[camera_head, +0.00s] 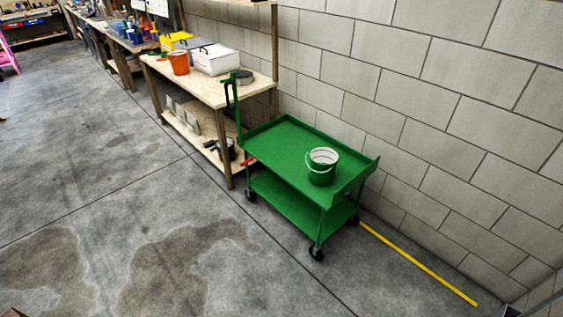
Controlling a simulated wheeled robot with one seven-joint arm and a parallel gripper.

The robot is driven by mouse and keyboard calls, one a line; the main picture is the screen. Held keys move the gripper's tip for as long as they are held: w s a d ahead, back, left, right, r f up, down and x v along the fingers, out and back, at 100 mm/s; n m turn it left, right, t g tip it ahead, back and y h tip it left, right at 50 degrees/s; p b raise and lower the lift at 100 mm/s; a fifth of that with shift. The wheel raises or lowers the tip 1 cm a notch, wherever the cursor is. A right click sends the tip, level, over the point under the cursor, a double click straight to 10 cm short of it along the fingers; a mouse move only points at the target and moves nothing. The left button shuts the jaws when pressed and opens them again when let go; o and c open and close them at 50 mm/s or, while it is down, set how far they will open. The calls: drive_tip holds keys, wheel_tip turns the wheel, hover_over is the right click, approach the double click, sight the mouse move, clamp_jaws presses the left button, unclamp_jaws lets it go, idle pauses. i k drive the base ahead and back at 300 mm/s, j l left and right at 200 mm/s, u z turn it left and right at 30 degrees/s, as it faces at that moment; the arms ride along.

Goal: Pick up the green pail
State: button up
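The green pail (321,174) stands upright on the top shelf of a green cart (284,150), near the cart's right end. Its rim and inside look white, and a thin handle hangs at its side. My gripper is not in view, so its state and its distance from the pail cannot be seen.
A wooden workbench (206,88) beside the cart holds an orange bucket (179,63) and a white box (214,60). A block wall (400,100) runs behind. A yellow strip (418,264) lies on the floor at right. The concrete floor in front is clear, with dark stains.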

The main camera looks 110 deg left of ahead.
sight(323, 160)
drive_tip(key=u, duration=3.2)
drive_tip(key=i+j+z, duration=0.45)
drive_tip(key=i, duration=0.6)
drive_tip(key=i+j+z, duration=0.45)
drive_tip(key=i+j, duration=0.5)
